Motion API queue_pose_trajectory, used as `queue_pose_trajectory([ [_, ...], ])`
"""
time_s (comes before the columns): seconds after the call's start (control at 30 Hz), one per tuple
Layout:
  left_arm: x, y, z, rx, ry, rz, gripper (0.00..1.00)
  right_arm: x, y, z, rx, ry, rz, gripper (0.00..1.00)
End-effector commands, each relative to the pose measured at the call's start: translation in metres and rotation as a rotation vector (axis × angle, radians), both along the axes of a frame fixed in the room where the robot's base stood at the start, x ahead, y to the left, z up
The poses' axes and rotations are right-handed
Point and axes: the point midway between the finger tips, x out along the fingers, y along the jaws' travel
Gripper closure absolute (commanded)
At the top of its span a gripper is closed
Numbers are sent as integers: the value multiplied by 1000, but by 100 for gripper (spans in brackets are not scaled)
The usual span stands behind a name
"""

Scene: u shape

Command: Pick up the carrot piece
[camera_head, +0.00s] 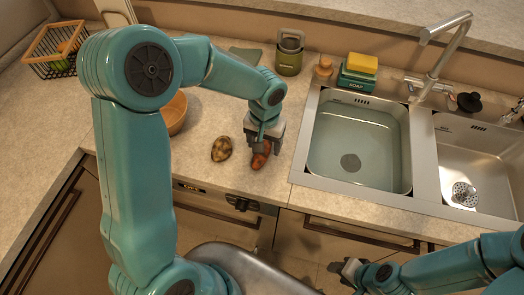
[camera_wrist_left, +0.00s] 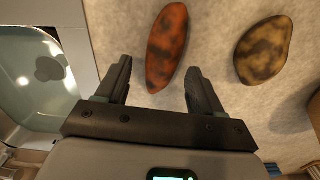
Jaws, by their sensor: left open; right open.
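The carrot piece (camera_head: 259,160), orange-red with dark patches, lies on the counter left of the sink. In the left wrist view the carrot piece (camera_wrist_left: 167,48) lies between and ahead of the two fingers, with clear space on each side. My left gripper (camera_head: 261,145) points down over it and hides part of it in the head view. In the left wrist view my left gripper (camera_wrist_left: 158,70) is open and empty. My right gripper (camera_head: 346,270) is open and low, in front of the counter, away from the carrot.
A mottled brown potato (camera_head: 221,149) lies just left of the carrot and also shows in the left wrist view (camera_wrist_left: 264,49). A wooden bowl (camera_head: 176,112) stands further left. A sink basin (camera_head: 355,145) is at the right, with an olive canister (camera_head: 289,60) and a yellow sponge (camera_head: 363,63) behind.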

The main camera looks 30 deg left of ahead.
Motion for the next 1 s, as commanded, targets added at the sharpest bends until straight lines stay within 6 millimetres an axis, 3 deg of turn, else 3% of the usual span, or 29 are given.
queue_pose_trajectory([
  [0.1, -1, 0, -10, 0, 2, -1, 33, 0, 0, 1, 0, 0, 0, 55],
  [0.33, 0, 0, -11, 0, 1, -1, 36, 0, 0, 1, 0, 0, 0, 55],
  [0.5, 0, 0, -11, 0, 0, -1, 92, 0, 0, 1, 0, 0, 0, 55],
  [0.83, 0, 0, -9, 0, 0, 0, 92, 0, 0, 1, 0, 0, 0, 55],
  [1.0, 1, 0, 7, 1, -4, 1, 92, 0, 0, -1, 0, 0, 0, 55],
])
